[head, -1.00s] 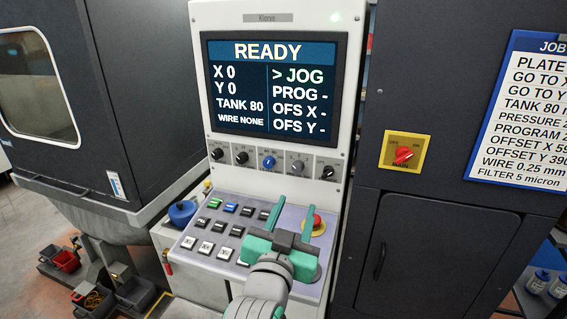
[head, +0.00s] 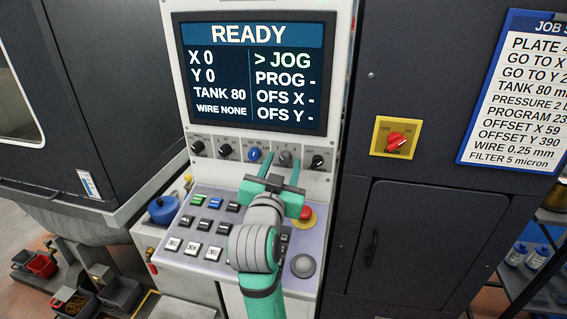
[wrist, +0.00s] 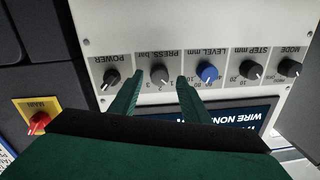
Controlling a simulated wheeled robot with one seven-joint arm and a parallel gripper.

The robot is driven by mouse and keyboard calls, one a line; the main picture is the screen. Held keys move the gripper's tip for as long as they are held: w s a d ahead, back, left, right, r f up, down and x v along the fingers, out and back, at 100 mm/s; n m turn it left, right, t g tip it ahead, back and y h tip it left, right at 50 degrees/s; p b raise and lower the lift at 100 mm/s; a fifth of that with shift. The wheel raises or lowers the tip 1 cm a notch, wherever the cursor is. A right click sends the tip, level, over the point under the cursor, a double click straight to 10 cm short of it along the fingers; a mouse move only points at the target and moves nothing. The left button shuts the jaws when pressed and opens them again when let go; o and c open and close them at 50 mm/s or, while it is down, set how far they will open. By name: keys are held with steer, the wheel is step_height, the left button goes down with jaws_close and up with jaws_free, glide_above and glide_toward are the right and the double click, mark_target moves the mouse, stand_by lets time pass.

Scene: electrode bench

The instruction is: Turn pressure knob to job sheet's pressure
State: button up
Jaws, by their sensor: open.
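My gripper (head: 281,161) is open and empty, green fingers pointing at the panel. In the wrist view its fingertips (wrist: 160,79) appear either side of the pressure knob; I cannot tell how far in front. The job sheet (head: 515,90) reads PRESSURE 2, its unit cut off by the frame edge.
The screen (head: 252,72) reads READY, JOG, TANK 80, WIRE NONE. Below my gripper is a sloped keypad with several buttons (head: 197,199) and a red emergency button (head: 306,212). A red main switch (head: 396,141) is on the cabinet to the right.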

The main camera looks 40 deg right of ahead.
steer(key=shift+w+d, duration=0.3)
steer(key=shift+d, duration=0.1)
steer(key=c, duration=1)
steer(key=shift+c, duration=0.2)
steer(key=shift+m, duration=0.3)
steer(key=m, duration=0.3)
steer(key=shift+a+m, duration=0.1)
steer(key=shift+m, duration=0.2)
steer(key=shift+f+m, duration=0.1)
steer(key=shift+m, duration=2.2)
